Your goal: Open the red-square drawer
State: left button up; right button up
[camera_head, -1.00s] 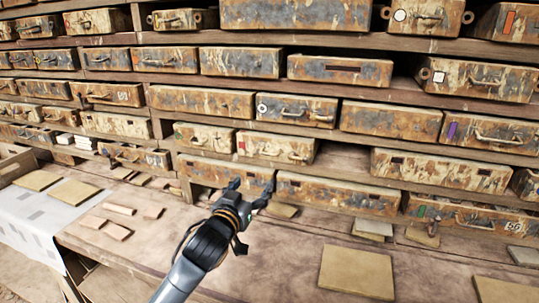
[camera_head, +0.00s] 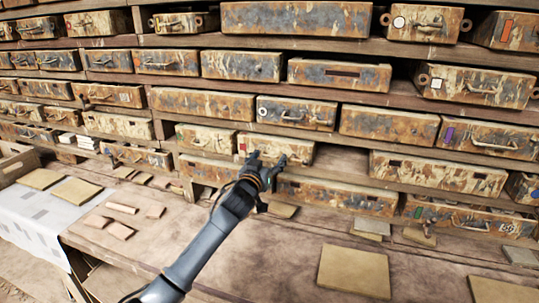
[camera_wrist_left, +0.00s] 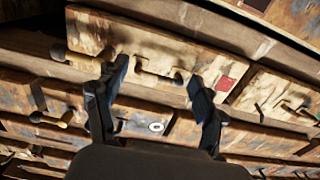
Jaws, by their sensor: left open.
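The red-square drawer (camera_head: 268,140) is a worn, rust-and-cream drawer in the lower rows, with a small red square at its left end. It looks shut or nearly so. My left gripper (camera_head: 268,160) is open in front of it, its fingers overlapping the lower front and hiding part of the handle. In the left wrist view the picture is turned over: the red-square drawer (camera_wrist_left: 130,42) has its red square on the right, and its handle (camera_wrist_left: 158,72) lies between the open fingertips (camera_wrist_left: 156,76). I cannot tell whether they touch it. My right gripper is not in view.
A green-marked drawer (camera_head: 205,138) sits directly left, a white-circle drawer (camera_head: 297,112) above. An empty gap (camera_head: 342,160) lies right. Below are a lower drawer (camera_head: 337,194) and a workbench (camera_head: 285,240) with loose tiles, including a large one (camera_head: 354,271).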

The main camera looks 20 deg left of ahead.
pick_arm(q)
jog(key=shift+w, duration=0.55)
jog(key=shift+c, duration=0.4)
